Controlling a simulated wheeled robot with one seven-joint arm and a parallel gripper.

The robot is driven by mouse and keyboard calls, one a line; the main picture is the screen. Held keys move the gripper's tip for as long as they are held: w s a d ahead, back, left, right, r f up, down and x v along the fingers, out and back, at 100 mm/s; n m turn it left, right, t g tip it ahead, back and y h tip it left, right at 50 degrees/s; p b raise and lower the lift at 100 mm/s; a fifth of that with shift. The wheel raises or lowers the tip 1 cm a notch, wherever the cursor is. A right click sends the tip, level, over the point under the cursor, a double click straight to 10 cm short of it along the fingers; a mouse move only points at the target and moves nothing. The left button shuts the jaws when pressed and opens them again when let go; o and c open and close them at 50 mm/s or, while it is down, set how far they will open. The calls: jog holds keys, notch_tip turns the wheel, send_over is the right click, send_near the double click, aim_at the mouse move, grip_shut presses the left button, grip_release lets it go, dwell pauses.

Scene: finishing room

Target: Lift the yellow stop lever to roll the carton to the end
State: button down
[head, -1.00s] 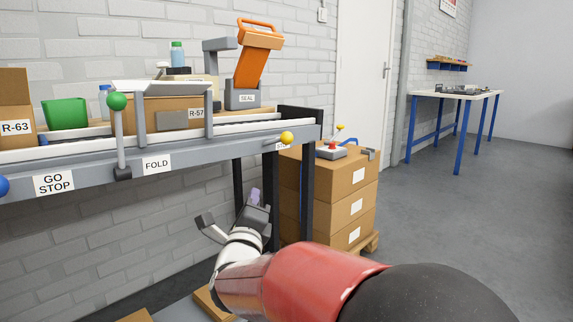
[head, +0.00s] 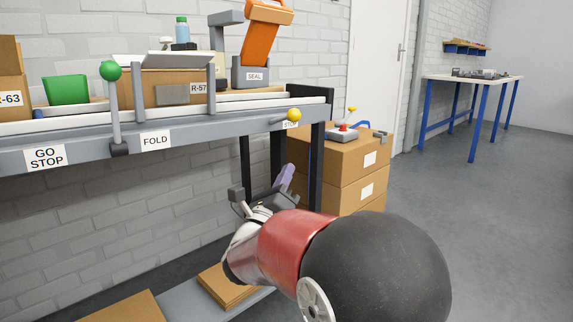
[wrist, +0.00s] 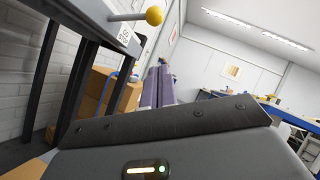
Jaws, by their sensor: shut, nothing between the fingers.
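The yellow stop lever ends in a round yellow knob (head: 294,115) on a short rod at the right end of the bench's front rail, by a small STOP label. In the wrist view the knob (wrist: 154,16) is at the top, its rod running left to the rail. My gripper (head: 285,178) is below the knob in the head view, apart from it. Its purple fingers (wrist: 158,88) are shut and empty. The carton (head: 140,90) marked R-57 sits on the bench behind grey posts, partly hidden by them.
A green-knobbed lever (head: 110,71) stands at the FOLD label. A green bin (head: 66,90) and the orange-handled sealer (head: 265,35) are on the bench. Stacked cartons (head: 345,165) stand just right of the bench leg. Open floor (head: 460,220) lies to the right.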

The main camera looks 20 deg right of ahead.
jog(key=w+d+r+p, duration=0.2)
jog(key=w+d+r, duration=0.3)
jog(key=w+r, duration=0.2)
dwell(0.4)
